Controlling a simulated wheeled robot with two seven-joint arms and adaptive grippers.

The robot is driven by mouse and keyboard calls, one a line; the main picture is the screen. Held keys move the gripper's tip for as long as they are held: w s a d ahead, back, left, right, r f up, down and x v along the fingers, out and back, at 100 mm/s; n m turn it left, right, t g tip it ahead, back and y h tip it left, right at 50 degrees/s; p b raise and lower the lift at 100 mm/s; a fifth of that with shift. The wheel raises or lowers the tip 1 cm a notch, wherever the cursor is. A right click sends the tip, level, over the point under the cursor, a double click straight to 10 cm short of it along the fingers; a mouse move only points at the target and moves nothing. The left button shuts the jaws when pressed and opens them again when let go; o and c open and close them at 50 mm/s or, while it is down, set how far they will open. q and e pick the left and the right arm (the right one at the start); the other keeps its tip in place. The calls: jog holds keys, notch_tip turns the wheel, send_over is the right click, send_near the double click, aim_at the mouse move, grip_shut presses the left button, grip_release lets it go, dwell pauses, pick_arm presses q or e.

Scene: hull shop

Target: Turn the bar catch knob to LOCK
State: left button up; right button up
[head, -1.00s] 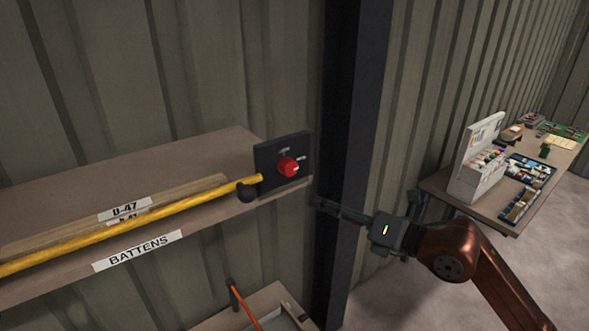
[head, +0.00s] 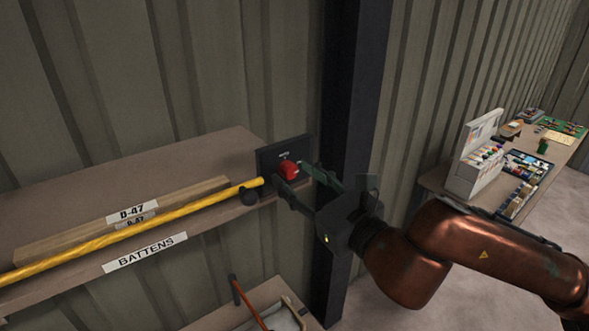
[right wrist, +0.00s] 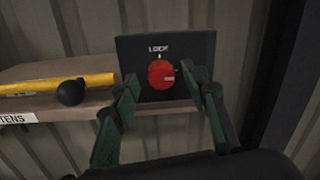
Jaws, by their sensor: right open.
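The red catch knob (head: 288,171) sits on a dark plate (head: 268,157) at the right end of the shelf. In the right wrist view the knob (right wrist: 161,74) has a pale mark pointing right, and the word LOCK stands above it on the plate (right wrist: 198,48). My right gripper (head: 292,177) is open, its two fingers at either side of the knob; I cannot tell whether they touch it. The fingers (right wrist: 159,76) hide parts of the plate. The yellow bar (head: 150,220) lies along the shelf front, its right end by the plate. My left gripper is not in view.
A black ball (head: 249,196) is at the bar's right end. Wooden battens (head: 60,240) lie behind the bar on the shelf (head: 200,150). A dark post (head: 352,130) stands right of the plate. A workbench with boxes (head: 475,165) is at far right.

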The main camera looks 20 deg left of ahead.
jog(key=shift+w+a, duration=0.4)
grip_shut()
dwell(0.4)
